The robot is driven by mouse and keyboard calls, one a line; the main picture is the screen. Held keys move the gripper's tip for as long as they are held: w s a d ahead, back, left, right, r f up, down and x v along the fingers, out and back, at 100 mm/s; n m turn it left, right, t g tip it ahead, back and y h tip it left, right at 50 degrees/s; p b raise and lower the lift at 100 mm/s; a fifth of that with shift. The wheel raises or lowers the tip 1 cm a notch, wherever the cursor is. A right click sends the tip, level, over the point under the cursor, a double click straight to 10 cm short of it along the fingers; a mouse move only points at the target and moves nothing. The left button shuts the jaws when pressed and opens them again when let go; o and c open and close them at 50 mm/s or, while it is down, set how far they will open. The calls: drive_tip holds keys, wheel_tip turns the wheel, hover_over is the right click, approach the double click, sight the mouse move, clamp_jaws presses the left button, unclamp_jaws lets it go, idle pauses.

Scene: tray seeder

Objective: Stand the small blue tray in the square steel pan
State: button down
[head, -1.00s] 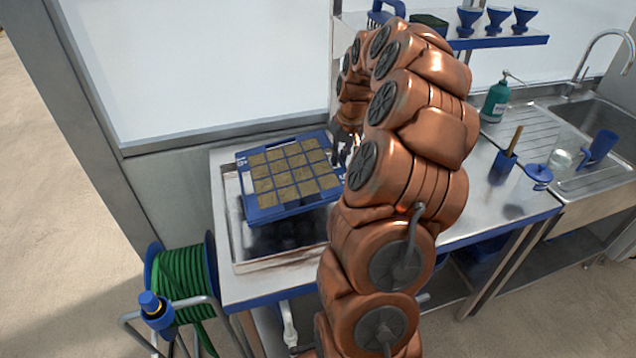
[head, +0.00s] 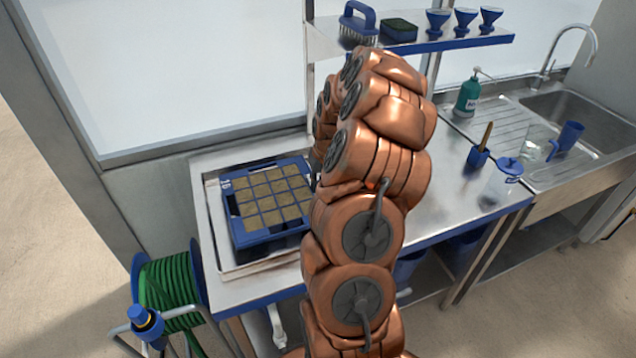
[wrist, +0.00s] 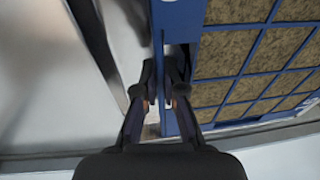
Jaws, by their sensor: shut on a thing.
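The small blue tray (head: 237,227), with several square cells of brown soil, is in the square steel pan (head: 215,240) at the left end of the steel bench. It looks level and low inside the pan's rim; whether it touches the pan floor I cannot tell. In the wrist view the tray (wrist: 245,42) fills the right side, and the pan's rim (wrist: 95,40) runs along the left. My gripper (wrist: 167,88) is shut on the tray's edge wall. In the head view my arm hides the gripper and the tray's right edge.
A green hose reel (head: 172,290) stands left of the bench. A shelf (head: 440,42) with a brush (head: 358,24) and several blue funnels hangs behind. A green bottle (head: 467,95) and a sink (head: 575,110) are at the right.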

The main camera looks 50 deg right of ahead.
drive_tip(key=c, duration=1.3)
unclamp_jaws()
drive_tip(key=shift+r, duration=0.1)
drive_tip(key=shift+s+d+r+b, duration=0.1)
drive_tip(key=shift+s+r+b, duration=0.4)
drive_tip(key=shift+r, duration=1.45)
drive_tip(key=shift+s+a+r+b, duration=0.15)
drive_tip(key=shift+r+b, duration=0.55)
drive_tip(key=shift+r, duration=1.25)
drive_tip(key=shift+s+d+r+b, duration=0.15)
drive_tip(key=shift+s+r+b, duration=0.35)
drive_tip(key=shift+r, duration=1.45)
drive_tip(key=s+a+r+n+g, duration=0.1)
drive_tip(key=s+a+r+n, duration=0.1)
drive_tip(key=a, duration=1)
drive_tip(key=s+a+r+n, duration=0.2)
drive_tip(key=a, duration=1.1)
drive_tip(key=s+a+f+g, duration=0.1)
drive_tip(key=s+a, duration=0.3)
drive_tip(key=s, duration=0.2)
drive_tip(key=s+a+f+g, duration=0.1)
drive_tip(key=s+a, duration=0.3)
drive_tip(key=s, duration=0.3)
drive_tip(key=s+a+f+n, duration=0.1)
drive_tip(key=s+a, duration=0.2)
drive_tip(key=s, duration=0.4)
drive_tip(key=shift+a+f+g, duration=0.3)
drive_tip(key=shift+a+g, duration=0.1)
